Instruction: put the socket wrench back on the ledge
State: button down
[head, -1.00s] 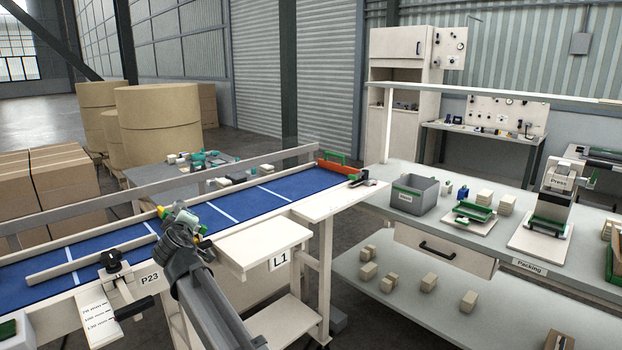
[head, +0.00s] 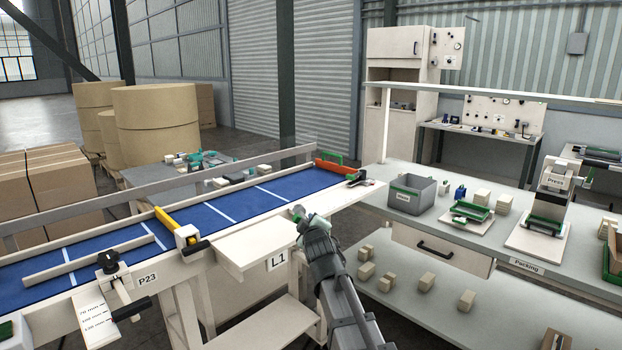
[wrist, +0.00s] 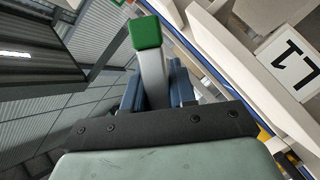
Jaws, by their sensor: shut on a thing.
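My gripper (head: 306,222) is just right of the ledge marked L1 (head: 250,243), close to its right edge. In the wrist view my gripper (wrist: 157,95) is shut on the socket wrench (wrist: 154,75), a light grey bar with a green end. In the head view the wrench (head: 298,211) is small, its pale end showing at the jaws; the rest is hidden by the gripper. The ledge is a flat white board at the front of the blue conveyor, and its top is bare. The L1 label also shows in the wrist view (wrist: 290,62).
A yellow bar with a black handle (head: 178,230) lies across the conveyor (head: 235,208), left of the ledge. A black-knobbed clamp (head: 109,262) is by the P23 label. The packing table (head: 400,222) with a grey bin (head: 412,193) stands to the right.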

jog(key=s+d+m+h, duration=0.1)
jog(key=s+d+h, duration=0.1)
jog(key=d, duration=1.5)
jog(key=w+a+r+n+g, duration=0.3)
jog(key=w+a+r, duration=0.25)
jog(key=a, duration=0.75)
jog(key=w+a+r+n+g+y, duration=0.15)
jog(key=w+a+r+g, duration=0.4)
jog(key=a, duration=0.75)
jog(key=w+a+r+n+g, duration=0.25)
jog(key=a+r, duration=0.45)
jog(key=a, duration=0.7)
jog(key=s+d+f+n+g+h, duration=0.2)
jog(key=s+d+f+n+h, duration=0.2)
jog(key=s+d+f+n, duration=0.4)
jog(key=shift+n, duration=0.3)
jog(key=shift+w+a+f, duration=0.15)
jog(key=shift+a+f, duration=0.05)
jog(key=shift+f, duration=1.1)
jog(key=shift+w+a+f, duration=0.15)
jog(key=shift+w+f, duration=0.05)
jog(key=shift+f, duration=1.05)
jog(key=shift+w+a+f, duration=0.15)
jog(key=shift+a+f, duration=0.05)
jog(key=shift+f, duration=1.1)
